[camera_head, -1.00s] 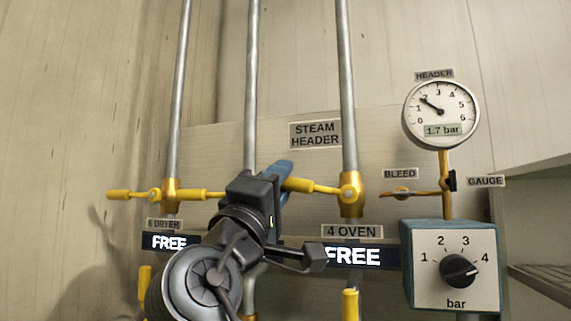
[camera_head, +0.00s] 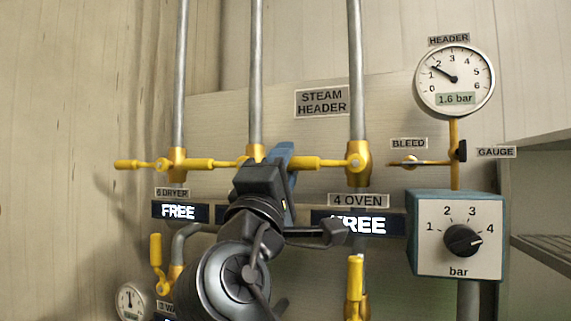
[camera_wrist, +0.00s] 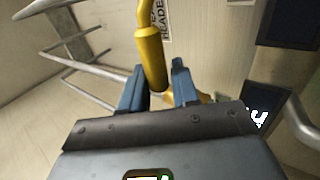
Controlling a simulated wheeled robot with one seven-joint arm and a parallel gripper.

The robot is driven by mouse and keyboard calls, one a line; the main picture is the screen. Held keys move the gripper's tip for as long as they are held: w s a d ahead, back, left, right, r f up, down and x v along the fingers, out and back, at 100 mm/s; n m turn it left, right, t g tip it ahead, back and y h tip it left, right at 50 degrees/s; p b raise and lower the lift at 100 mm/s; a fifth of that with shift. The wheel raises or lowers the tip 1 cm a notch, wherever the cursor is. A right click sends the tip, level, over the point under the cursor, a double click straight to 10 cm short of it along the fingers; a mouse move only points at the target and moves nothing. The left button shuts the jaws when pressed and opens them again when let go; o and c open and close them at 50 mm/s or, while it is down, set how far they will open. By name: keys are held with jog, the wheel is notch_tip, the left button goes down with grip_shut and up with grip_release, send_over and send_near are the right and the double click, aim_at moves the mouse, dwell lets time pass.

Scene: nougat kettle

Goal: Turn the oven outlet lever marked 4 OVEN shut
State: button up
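The 4 OVEN lever (camera_head: 305,163) is a yellow handle reaching left, about level, from its brass valve (camera_head: 357,163) on a vertical pipe. The 4 OVEN label (camera_head: 358,200) sits below, over a display reading FREE (camera_head: 358,224). My gripper (camera_head: 281,155) is at the lever's left end, its blue fingers partly hidden by the dark gripper body. In the wrist view, my gripper (camera_wrist: 160,82) has its fingers apart, with a yellow handle (camera_wrist: 150,58) reaching between them. A gap shows at the right finger; contact at the left is unclear.
The 6 DRYER valve (camera_head: 177,163) and another yellow lever (camera_head: 210,163) are left of my gripper. The header gauge (camera_head: 455,80) shows 1.6 bar. The bleed lever (camera_head: 420,162) and bar dial box (camera_head: 458,236) are at right. Upright yellow handles (camera_head: 355,278) stand below.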

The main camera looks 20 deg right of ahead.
jog(key=shift+o, duration=1.3)
jog(key=b+v, duration=0.2)
jog(key=v, duration=0.5)
jog(key=shift+s+a+f, duration=0.2)
jog(key=shift+s+f, duration=0.05)
jog(key=shift+s, duration=0.05)
